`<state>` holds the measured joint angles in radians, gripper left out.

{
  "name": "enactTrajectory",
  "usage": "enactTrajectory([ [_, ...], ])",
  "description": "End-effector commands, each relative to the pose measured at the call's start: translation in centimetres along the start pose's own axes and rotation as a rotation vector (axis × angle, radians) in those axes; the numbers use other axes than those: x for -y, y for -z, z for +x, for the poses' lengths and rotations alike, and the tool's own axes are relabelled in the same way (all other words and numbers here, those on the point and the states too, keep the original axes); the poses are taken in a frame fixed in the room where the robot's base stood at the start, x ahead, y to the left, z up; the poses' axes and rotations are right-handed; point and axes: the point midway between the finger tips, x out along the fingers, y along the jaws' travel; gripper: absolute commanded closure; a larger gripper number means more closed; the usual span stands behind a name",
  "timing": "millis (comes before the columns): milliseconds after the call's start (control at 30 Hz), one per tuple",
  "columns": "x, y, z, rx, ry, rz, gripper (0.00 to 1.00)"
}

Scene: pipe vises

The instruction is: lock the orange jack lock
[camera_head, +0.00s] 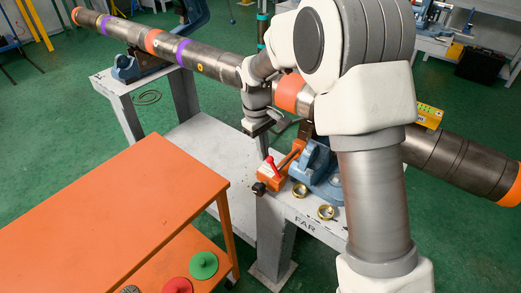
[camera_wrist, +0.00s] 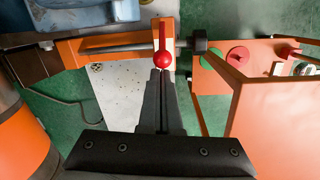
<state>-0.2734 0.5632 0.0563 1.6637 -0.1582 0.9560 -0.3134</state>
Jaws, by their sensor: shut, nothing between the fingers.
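The orange jack lock (camera_head: 272,181) sits on the grey bench beside the blue vise, with a red lever (camera_head: 271,166) standing up from it. In the wrist view, its orange frame (camera_wrist: 72,52) lies across the top with a dark rod through it, and the lever's red ball (camera_wrist: 163,62) is near the centre. My gripper (camera_head: 258,128) hangs beside the big pipe, above the jack lock. In the wrist view, its fingers (camera_wrist: 160,76) are shut and empty, their tips overlapping the lower edge of the red ball. I cannot tell whether they touch it.
The long steel pipe (camera_head: 215,62) with coloured bands rests across the stands, close to my arm. The blue vise (camera_head: 318,172) is right of the lock. Two brass rings (camera_head: 326,212) lie on the bench. An orange cart (camera_head: 115,205) stands at the left front.

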Motion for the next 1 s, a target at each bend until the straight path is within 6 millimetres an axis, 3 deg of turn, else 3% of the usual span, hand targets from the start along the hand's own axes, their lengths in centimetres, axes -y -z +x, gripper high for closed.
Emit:
enactTrajectory([
  [1000,-0.18,-0.61,-0.59,-0.12,0.021,0.009,1.0],
])
